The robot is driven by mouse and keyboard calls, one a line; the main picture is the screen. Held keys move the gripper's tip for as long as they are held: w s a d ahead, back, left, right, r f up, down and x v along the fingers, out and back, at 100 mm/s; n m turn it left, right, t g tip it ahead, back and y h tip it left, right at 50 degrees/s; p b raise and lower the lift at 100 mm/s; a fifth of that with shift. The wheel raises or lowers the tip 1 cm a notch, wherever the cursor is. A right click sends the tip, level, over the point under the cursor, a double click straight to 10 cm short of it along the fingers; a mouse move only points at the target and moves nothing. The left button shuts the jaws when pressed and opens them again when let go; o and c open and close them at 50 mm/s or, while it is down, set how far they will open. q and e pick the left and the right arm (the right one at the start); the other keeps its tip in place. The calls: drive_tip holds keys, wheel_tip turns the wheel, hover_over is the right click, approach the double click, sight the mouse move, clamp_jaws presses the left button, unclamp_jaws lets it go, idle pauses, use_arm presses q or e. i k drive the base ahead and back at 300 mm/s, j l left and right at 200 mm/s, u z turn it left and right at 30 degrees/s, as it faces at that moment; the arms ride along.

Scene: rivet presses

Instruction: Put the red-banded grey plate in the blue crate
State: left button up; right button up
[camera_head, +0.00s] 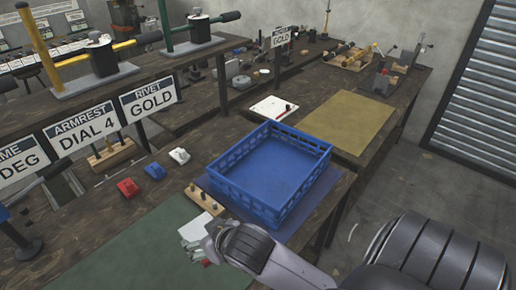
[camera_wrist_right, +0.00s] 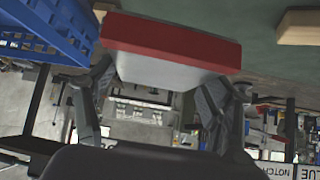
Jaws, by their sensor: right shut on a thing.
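The red-banded grey plate (camera_wrist_right: 170,42) is held between the fingers of my right gripper in the right wrist view, with its red band and pale grey face showing. My right gripper (camera_head: 195,245) is shut on it near the front of the bench in the head view, where the plate is mostly hidden and only a small red bit shows. The blue crate (camera_head: 236,197) stands upright and empty to the right of and behind the gripper. Its lattice wall (camera_wrist_right: 40,32) also shows at the upper left of the right wrist view. My left gripper is out of view.
A wooden peg block (camera_head: 205,198) sits between the gripper and crate. A green mat (camera_head: 140,258) covers the front bench. Red (camera_head: 128,187), blue (camera_head: 154,171) and white (camera_head: 179,156) small parts lie behind. A yellow mat (camera_head: 348,122) lies clear beyond the crate.

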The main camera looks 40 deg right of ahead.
sight(259, 188)
drive_tip(key=l+u, duration=0.7)
drive_tip(key=k+l+u, duration=0.15)
drive_tip(key=l+u, duration=0.2)
drive_tip(key=k+l, duration=0.15)
drive_tip(key=l, duration=0.25)
drive_tip(key=k+l+u, duration=0.1)
drive_tip(key=l, duration=0.3)
drive_tip(key=k+l, duration=0.15)
drive_tip(key=l, duration=0.25)
drive_tip(key=k+l+u, duration=0.1)
drive_tip(key=l, duration=0.3)
drive_tip(key=k+l, duration=0.2)
drive_tip(key=l, duration=0.2)
drive_tip(key=k+l+u, duration=0.1)
drive_tip(key=l, duration=0.25)
drive_tip(key=k, duration=0.05)
